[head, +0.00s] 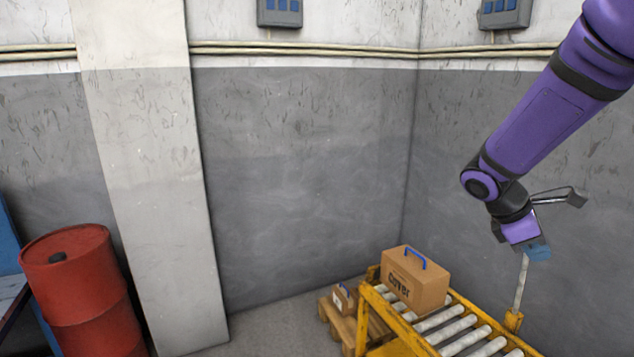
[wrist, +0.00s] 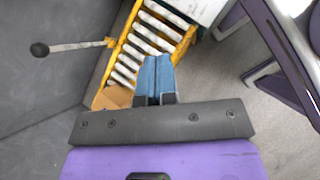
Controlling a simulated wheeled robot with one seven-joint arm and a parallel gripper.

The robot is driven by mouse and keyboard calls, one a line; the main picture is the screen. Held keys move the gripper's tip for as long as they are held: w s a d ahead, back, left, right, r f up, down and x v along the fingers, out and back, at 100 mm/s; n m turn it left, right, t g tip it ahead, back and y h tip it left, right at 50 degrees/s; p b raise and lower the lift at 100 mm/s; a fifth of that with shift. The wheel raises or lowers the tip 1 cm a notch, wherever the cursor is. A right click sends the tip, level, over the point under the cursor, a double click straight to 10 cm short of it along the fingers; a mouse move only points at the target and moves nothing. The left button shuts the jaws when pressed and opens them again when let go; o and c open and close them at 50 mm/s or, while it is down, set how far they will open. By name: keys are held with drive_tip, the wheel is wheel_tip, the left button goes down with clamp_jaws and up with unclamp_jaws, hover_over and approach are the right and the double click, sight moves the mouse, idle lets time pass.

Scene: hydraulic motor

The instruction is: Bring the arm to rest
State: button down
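My arm reaches in from the upper right in the head view. My gripper (head: 537,252) hangs below the purple wrist, above the right side of a roller conveyor. In the wrist view my gripper's blue fingers (wrist: 156,75) lie side by side with only a thin seam between them. They are shut, and nothing shows held between them. A cardboard box (head: 415,283) marked "Cover", with a blue handle, stands on the conveyor, apart from my gripper. Part of a box (wrist: 115,97) also shows in the wrist view.
The yellow-framed roller conveyor (head: 464,342) stands below my gripper. A lever rod (wrist: 78,46) with a dark knob rises beside it. A smaller box (head: 344,297) sits on a wooden pallet. A red barrel (head: 85,290) is at left. Grey walls close off the back and right.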

drive_tip(key=s+a+r+m+t+y, duration=0.7)
drive_tip(key=s+a+r+m, duration=0.4)
drive_tip(key=s+a, duration=0.3)
drive_tip(key=shift+s+a+r+m+t+y, duration=0.3)
drive_tip(key=shift+s+a+r+t, duration=0.15)
drive_tip(key=shift+s, duration=0.25)
drive_tip(key=shift+d+f, duration=0.1)
drive_tip(key=shift+d, duration=0.05)
idle(0.6)
